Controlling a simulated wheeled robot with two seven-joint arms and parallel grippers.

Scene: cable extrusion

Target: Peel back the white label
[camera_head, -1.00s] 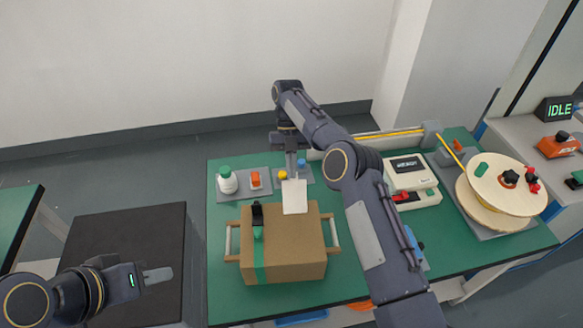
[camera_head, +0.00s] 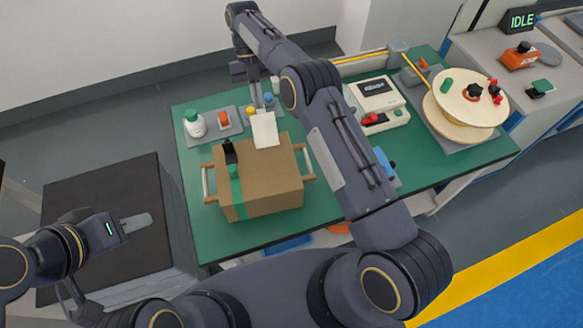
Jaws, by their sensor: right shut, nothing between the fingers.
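The white label (camera_head: 264,131) is a small pale sheet at the back edge of the brown cardboard box (camera_head: 262,181), partly over its top. My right gripper (camera_head: 256,103) points down just behind the label's upper edge; its fingers are shut and empty. Whether the fingertips touch the label cannot be told. My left gripper (camera_head: 136,223) is at the lower left, over a black surface and well away from the box. It is seen from the side, so its finger gap is hidden.
A green strip and black-handled tool (camera_head: 230,153) are on the box, between wooden side handles. A white bottle (camera_head: 194,124) and an orange-topped item (camera_head: 223,119) stand behind. A meter (camera_head: 375,96) and cable spool (camera_head: 466,97) are to the right. Green table (camera_head: 320,217) is bare in front.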

